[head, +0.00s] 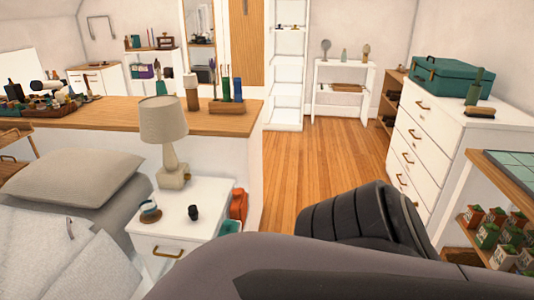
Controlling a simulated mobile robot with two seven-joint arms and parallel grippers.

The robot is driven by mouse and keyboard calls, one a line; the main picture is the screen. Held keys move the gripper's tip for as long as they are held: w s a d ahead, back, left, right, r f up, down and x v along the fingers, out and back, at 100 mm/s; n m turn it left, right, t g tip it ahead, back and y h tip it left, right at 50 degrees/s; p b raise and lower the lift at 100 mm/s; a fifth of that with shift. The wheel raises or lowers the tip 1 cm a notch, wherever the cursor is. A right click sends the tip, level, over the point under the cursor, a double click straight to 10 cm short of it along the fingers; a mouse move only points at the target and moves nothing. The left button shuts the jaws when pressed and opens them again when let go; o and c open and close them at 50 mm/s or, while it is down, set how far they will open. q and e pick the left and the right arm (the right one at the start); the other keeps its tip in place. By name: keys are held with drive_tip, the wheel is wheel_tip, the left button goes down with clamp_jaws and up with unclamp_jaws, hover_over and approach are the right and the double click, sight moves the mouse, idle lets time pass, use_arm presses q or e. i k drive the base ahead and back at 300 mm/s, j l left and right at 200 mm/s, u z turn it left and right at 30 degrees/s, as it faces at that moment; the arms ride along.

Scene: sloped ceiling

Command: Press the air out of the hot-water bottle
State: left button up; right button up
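I cannot make out a hot-water bottle for certain. An orange-red object (238,206) shows beside the white nightstand (205,215), partly hidden behind its right edge. A teal object (230,227) is just below it. Both are too small and too covered for me to tell what they are. Neither my left nor my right gripper is in view. A large grey and black part of my own arm fills the bottom middle and hides the floor there.
A lamp (163,130), a small dark object (193,212) and a round blue-white item (150,211) stand on the nightstand. A bed with a grey pillow (75,177) is left. A white dresser (424,150) stands right. Wooden floor (313,158) between is clear.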

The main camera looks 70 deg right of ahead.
sight(244, 209)
drive_tip(key=z, duration=2.2)
drive_tip(key=i+u, duration=0.1)
drive_tip(key=u, duration=0.4)
drive_tip(key=i+l+u, duration=0.35)
drive_tip(key=l+u, duration=0.2)
drive_tip(key=i+l, duration=0.15)
drive_tip(key=l, duration=0.25)
drive_tip(key=i+l+u, duration=0.1)
drive_tip(key=l, duration=0.3)
drive_tip(key=i+l, duration=0.25)
drive_tip(key=l, duration=0.15)
drive_tip(key=i+l+u, duration=0.1)
drive_tip(key=l, duration=0.3)
drive_tip(key=i, duration=0.05)
